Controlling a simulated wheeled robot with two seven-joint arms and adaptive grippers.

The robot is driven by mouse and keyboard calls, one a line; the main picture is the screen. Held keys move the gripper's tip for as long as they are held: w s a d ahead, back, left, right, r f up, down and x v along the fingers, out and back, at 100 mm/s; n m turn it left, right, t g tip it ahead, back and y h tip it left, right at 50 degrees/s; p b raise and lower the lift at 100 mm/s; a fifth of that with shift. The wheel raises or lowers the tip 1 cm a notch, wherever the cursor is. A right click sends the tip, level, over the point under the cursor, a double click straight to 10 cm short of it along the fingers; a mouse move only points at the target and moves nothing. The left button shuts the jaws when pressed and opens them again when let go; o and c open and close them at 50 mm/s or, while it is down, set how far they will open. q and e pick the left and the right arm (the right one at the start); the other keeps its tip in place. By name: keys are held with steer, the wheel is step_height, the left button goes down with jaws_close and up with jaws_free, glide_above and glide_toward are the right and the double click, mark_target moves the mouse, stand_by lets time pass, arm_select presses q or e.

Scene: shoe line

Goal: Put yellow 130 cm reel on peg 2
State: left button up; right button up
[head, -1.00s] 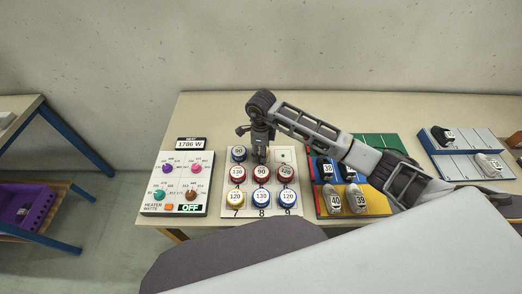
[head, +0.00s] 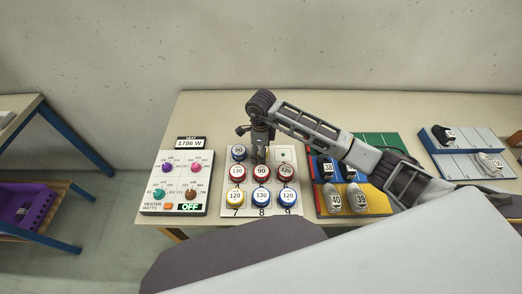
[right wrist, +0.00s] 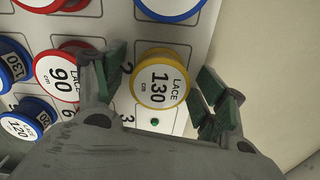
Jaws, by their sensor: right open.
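The yellow-rimmed reel marked 130 cm (right wrist: 160,82) sits at the peg 2 spot of the reel board (head: 292,171), beside the printed 2 in the right wrist view. My right gripper (head: 260,158) points down over the middle of the board's far row. In the right wrist view its green-padded fingers (right wrist: 163,88) stand open on either side of the yellow reel, with visible gaps. In the head view the gripper hides this reel. How far down the peg it sits I cannot tell. My left gripper is not in view.
A blue 90 reel (head: 239,152) and red 90 reel (head: 261,173) stand close by. The peg 3 spot (right wrist: 154,122) is empty. A heater panel (head: 178,184) stands left of the board; a shoe rack (head: 375,199) stands right. The table behind is clear.

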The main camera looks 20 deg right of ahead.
steer(key=shift+r, duration=0.2)
steer(key=shift+r+p, duration=0.4)
steer(key=shift+p, duration=0.1)
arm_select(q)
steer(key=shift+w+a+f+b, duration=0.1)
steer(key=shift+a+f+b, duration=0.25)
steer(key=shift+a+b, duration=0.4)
arm_select(e)
step_height(320, 180, up, 12)
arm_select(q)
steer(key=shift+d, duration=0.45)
arm_select(e)
steer(key=shift+f, duration=0.1)
